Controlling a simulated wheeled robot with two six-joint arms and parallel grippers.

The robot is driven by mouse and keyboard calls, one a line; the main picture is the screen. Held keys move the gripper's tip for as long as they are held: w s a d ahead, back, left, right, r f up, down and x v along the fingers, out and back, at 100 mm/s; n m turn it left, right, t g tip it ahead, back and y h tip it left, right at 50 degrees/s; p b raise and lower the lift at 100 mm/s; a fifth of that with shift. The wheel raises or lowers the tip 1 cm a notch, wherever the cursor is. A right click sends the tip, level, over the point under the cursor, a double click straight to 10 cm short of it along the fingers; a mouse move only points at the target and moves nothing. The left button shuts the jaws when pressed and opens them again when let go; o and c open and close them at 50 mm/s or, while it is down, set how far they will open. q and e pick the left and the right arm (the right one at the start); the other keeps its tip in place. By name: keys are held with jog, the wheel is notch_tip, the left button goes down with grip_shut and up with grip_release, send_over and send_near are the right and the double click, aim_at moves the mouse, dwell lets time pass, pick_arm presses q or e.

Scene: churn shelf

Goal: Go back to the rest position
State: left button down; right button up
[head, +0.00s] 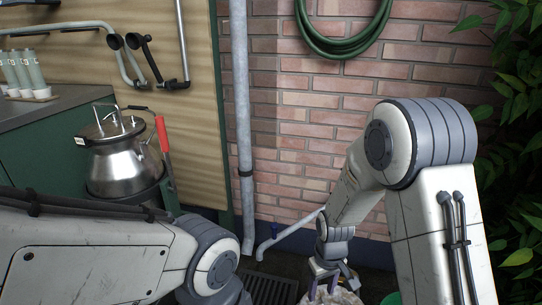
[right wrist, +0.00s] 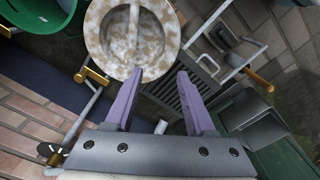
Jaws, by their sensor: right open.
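My right gripper (head: 323,288) is low at the bottom of the head view, with purple fingers pointing down. In the right wrist view the right gripper (right wrist: 160,76) is open, and nothing shows between its fingers. A round, pale, mottled object (right wrist: 108,42) with a bar across it lies beyond the fingertips. One fingertip overlaps its lower edge in the picture; I cannot tell whether they touch. Part of the mottled object (head: 345,297) also shows below the gripper in the head view. My left arm comes in from the left, but its gripper is out of view.
A steel churn (head: 122,165) stands at the left near a red handle (head: 163,135). A grey downpipe (head: 241,110) runs down the brick wall (head: 310,115). A green container (right wrist: 40,12) is at the upper left of the wrist view. A floor grate (head: 270,289) lies between the arms. Leaves (head: 515,150) fill the right side.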

jog(key=s+a+r+n, duration=0.2)
jog(key=s+a+r, duration=0.3)
jog(key=s+r, duration=0.4)
jog(key=s+a+r+n, duration=0.1)
jog(key=s+a+r, duration=0.3)
jog(key=s+r, duration=0.5)
notch_tip(320, 180, up, 36)
jog(key=s+p, duration=0.2)
jog(key=p, duration=3.5)
jog(key=shift+s+y+p, duration=0.3)
jog(key=shift+y+p, duration=0.1)
